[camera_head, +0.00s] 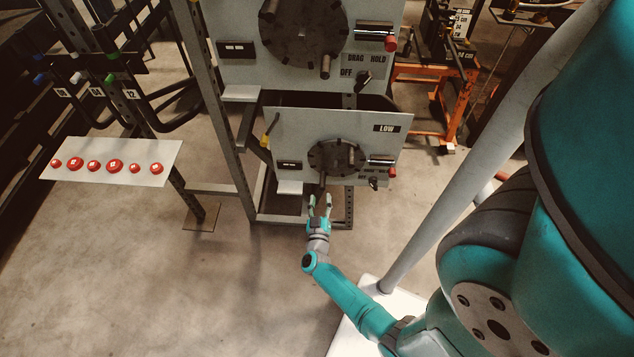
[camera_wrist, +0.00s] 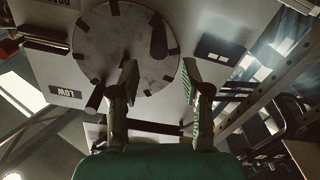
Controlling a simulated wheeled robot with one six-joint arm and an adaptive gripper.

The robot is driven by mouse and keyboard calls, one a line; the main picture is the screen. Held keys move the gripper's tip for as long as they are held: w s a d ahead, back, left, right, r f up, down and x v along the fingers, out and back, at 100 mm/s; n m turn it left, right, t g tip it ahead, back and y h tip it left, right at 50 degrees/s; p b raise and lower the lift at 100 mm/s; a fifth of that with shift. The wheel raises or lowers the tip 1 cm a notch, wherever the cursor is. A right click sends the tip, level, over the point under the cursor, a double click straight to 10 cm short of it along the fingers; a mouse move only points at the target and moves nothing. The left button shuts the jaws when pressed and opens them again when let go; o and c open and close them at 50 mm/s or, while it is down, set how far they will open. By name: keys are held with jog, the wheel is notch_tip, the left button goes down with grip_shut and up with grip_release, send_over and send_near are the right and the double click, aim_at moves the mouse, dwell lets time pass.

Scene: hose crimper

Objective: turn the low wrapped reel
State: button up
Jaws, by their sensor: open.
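The low reel (camera_head: 337,156) is a round disc with dark bands around its rim, on the lower grey panel marked LOW. In the wrist view the reel (camera_wrist: 125,60) fills the upper middle, pale with dark bands. A dark peg (camera_wrist: 158,42) stands out from its face, and a second dark peg (camera_wrist: 95,97) shows near its rim. My gripper (camera_head: 320,202) is just below the reel in the head view, pointing up at the panel. In the wrist view its spread fingers (camera_wrist: 160,72) are open and empty, with the first peg seen between them. I cannot tell the exact gap.
A larger reel (camera_head: 302,30) is on the panel above. The low panel carries a red-ended bar (camera_head: 383,161) and a small dark switch (camera_head: 374,182) at right. A plate of red buttons (camera_head: 112,162) stands at left. The floor at lower left is clear.

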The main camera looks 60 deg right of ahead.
aim_at(323, 173)
jog(key=x, duration=0.8)
jog(key=shift+d, duration=0.3)
grip_shut()
jog(key=shift+w, duration=0.1)
